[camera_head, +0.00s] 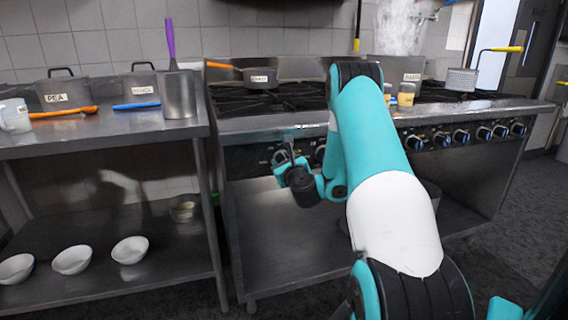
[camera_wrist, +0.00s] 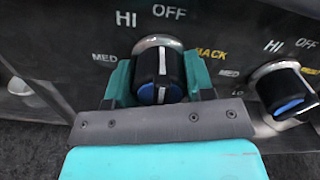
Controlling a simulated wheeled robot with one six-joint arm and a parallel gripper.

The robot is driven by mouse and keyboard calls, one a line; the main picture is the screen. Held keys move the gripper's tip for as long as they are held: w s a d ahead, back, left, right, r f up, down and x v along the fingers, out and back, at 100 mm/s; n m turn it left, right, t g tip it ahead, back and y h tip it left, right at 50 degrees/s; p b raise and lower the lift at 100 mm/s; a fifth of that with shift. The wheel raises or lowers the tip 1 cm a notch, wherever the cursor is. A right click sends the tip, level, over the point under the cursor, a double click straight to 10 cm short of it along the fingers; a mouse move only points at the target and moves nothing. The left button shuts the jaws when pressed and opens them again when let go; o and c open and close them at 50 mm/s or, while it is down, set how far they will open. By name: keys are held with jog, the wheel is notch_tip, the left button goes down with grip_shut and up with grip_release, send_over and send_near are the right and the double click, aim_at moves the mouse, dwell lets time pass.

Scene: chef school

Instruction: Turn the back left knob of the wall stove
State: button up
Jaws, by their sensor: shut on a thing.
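The wall stove (camera_head: 300,128) stands in the middle of the head view, with a row of knobs along its front panel. My gripper (camera_head: 286,163) is at the left end of that panel. In the wrist view, my gripper (camera_wrist: 160,84) has one teal finger on each side of a black knob (camera_wrist: 158,66) with a blue face and is shut on it. The knob's white line points up, roughly toward OFF. Yellow lettering beside it, apparently BACK, is partly hidden by the right finger.
Another knob (camera_wrist: 287,90) sits close on the right in the wrist view. Left of the stove is a steel table (camera_head: 100,140) with pots and utensils; white bowls (camera_head: 72,260) stand on its lower shelf. A pan (camera_head: 262,77) and yellow cups (camera_head: 406,93) are on the stove.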

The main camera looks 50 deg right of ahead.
jog(key=n+b, duration=0.1)
jog(key=n, duration=0.3)
jog(key=n+b, duration=0.1)
jog(key=n, duration=0.2)
jog(key=shift+n, duration=0.4)
jog(key=n+b, duration=0.1)
jog(key=n, duration=0.3)
jog(key=shift+n, duration=0.3)
jog(key=n+b, duration=0.2)
jog(key=n, duration=0.1)
jog(key=shift+f+n, duration=0.1)
jog(key=shift+n, duration=0.2)
jog(key=n+b, duration=0.2)
jog(key=n, duration=0.2)
jog(key=shift+f+n+b, duration=0.1)
jog(key=shift+n+b, duration=0.2)
jog(key=n+b, duration=0.3)
jog(key=shift+f+n, duration=0.1)
jog(key=shift+n, duration=0.2)
jog(key=n+b, duration=0.3)
jog(key=shift+n+b, duration=1.45)
jog(key=shift+n, duration=0.35)
